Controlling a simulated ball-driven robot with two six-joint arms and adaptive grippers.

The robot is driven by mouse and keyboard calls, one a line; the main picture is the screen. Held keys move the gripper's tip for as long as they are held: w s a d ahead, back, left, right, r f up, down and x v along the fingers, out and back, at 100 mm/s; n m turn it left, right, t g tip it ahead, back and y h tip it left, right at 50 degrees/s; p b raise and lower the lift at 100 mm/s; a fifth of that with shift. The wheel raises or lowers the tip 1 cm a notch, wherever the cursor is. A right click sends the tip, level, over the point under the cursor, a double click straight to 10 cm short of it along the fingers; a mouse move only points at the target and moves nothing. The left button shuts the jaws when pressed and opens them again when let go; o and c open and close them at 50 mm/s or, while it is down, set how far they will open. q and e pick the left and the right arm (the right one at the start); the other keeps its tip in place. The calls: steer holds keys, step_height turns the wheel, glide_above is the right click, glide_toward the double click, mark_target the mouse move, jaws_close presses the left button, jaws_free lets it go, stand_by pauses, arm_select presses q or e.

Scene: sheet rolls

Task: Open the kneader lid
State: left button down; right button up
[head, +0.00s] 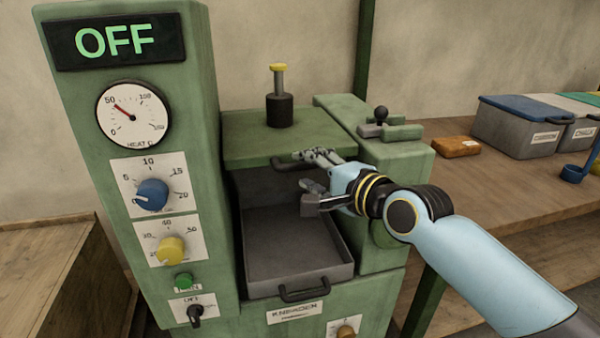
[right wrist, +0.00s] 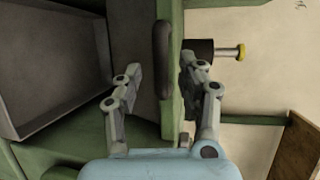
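The kneader lid (head: 245,135) is a flat green plate lying level on top of the green kneader, with a dark bar handle (head: 283,163) on its front edge. My right gripper (head: 310,172) is at the handle, one finger above and one below. In the right wrist view, its fingers (right wrist: 161,72) are spread apart on either side of the lid edge and the dark handle (right wrist: 162,62), with gaps visible. Part of the handle is hidden behind the fingers in the head view. My left gripper is not in view.
A black post with a yellow top (head: 279,95) stands on the lid. A grey tray (head: 290,250) lies below it. A control panel (head: 150,170) reading OFF rises at left. A black-knobbed latch-like part (head: 388,128) sits right of the lid. Grey bins (head: 515,128) stand on the bench.

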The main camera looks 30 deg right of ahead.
mark_target(303, 168)
steer(key=shift+x, duration=1.6)
steer(key=shift+c, duration=0.5)
jaws_close()
